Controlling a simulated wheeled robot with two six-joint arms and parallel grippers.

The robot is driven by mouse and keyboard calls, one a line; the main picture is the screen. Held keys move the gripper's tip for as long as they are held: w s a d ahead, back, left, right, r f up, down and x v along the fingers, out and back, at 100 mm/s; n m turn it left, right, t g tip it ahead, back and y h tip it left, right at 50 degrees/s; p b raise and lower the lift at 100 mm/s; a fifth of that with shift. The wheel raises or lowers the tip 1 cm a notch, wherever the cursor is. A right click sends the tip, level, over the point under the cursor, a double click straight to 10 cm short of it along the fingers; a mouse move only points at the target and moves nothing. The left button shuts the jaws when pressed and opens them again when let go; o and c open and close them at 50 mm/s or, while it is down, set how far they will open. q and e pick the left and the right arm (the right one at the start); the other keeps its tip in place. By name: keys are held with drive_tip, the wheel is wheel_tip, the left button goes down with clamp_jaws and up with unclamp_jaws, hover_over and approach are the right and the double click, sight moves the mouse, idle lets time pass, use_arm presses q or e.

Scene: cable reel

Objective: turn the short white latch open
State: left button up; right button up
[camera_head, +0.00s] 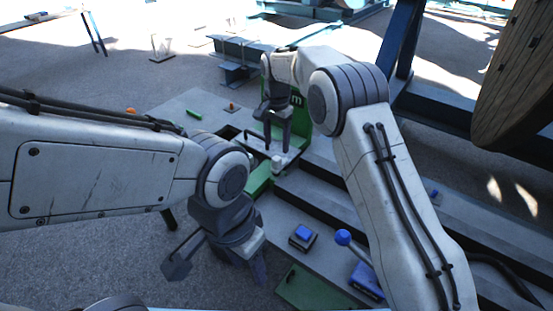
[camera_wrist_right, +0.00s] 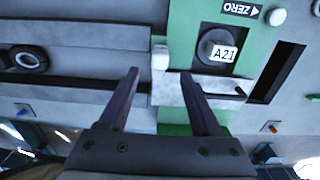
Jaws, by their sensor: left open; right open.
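The short white latch (camera_wrist_right: 160,56) shows in the right wrist view as a small white block at the edge of a green panel (camera_wrist_right: 190,30). What looks like the same latch (camera_head: 277,164) shows in the head view as a small pale peg. My right gripper (camera_wrist_right: 160,73) is open, its fingertips on either side of the latch in the picture; I cannot tell how far above it they are. In the head view the right gripper (camera_head: 270,143) points down over the green machine. My left gripper (camera_head: 250,272) is open and empty, low at the front, away from the latch.
A round dial labelled A21 (camera_wrist_right: 217,47) and a ZERO mark (camera_wrist_right: 242,10) are beside the latch. A blue button box (camera_head: 303,237) and a blue-knobbed lever (camera_head: 343,238) stand in front. A large wooden reel (camera_head: 515,75) is at the right.

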sight(276, 158)
wheel_tip(276, 158, down, 7)
drive_tip(key=shift+f+p, duration=0.2)
drive_tip(key=shift+p, duration=0.1)
clamp_jaws()
